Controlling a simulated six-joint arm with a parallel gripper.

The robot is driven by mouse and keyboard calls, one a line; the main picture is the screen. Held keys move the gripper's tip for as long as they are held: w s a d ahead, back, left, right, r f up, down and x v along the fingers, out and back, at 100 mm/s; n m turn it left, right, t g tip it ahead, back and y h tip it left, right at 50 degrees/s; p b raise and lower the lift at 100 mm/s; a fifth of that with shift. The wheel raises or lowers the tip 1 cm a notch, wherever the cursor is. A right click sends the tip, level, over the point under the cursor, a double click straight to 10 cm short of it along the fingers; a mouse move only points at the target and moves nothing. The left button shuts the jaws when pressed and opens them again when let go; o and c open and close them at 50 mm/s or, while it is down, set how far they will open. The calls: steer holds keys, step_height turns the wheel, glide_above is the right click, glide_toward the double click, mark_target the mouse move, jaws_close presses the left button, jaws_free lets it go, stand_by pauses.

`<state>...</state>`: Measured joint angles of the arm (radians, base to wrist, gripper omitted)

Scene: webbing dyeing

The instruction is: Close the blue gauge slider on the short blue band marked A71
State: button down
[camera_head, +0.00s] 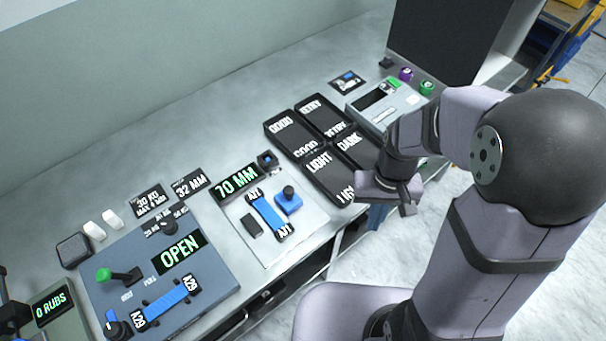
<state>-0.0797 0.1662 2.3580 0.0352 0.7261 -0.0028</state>
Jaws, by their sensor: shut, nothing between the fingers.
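A short blue band (267,215) lies on a pale gauge plate (291,246), with a black-and-white tag at each end; the tags appear to read A71, though the print is small. The blue gauge slider (288,203), topped by a black knob, sits to the right of the band, with a gap between them. A green display (235,182) behind the band reads 70 MM. My gripper (408,207) is shut and empty, off to the right of the gauge near the front edge of the bench, beside the dark trays. Its fingertips are partly hidden.
Dark trays (334,185), labelled LIGHT, DARK and GOOD among others, stand between the gauge and my arm. A blue-grey panel (112,260) at left reads OPEN and holds another blue band (167,302) tagged A29. A grey device (403,109) stands behind the trays.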

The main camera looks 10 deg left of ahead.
mark_target(288, 196)
steer(key=shift+m+y, duration=0.4)
steer(key=shift+m, duration=0.3)
steer(key=w+a, duration=0.1)
steer(key=w, duration=0.1)
steer(key=w+a+r, duration=0.1)
steer(key=w, duration=0.2)
steer(key=w+a+r, duration=0.1)
steer(key=w, duration=0.1)
steer(key=shift+w+a+p, duration=0.2)
steer(key=shift+p, duration=0.1)
steer(key=w+a+r+m+g+y, duration=0.1)
steer(key=w+a+r+m, duration=0.3)
steer(key=r+m, duration=0.5)
steer(key=shift+w+a+m+y, duration=0.15)
steer(key=shift+a+m+y, duration=0.75)
steer(key=shift+a+m, duration=0.3)
steer(key=shift+a+f, duration=0.1)
steer(key=shift+a, duration=0.05)
steer(key=p+x, duration=0.2)
steer(key=x, duration=0.7)
steer(key=shift+f, duration=0.1)
steer(key=shift+s+a+f+p, duration=0.1)
steer(key=shift+s+a+p, duration=0.3)
steer(key=shift+a, duration=0.2)
steer(key=shift+s+a+f+p, duration=0.1)
steer(key=shift+s+a+p, duration=0.3)
steer(key=shift+a, duration=0.25)
steer(key=shift+s+a+f, duration=0.15)
steer(key=shift+s+a, duration=0.1)
steer(key=shift+a, duration=0.35)
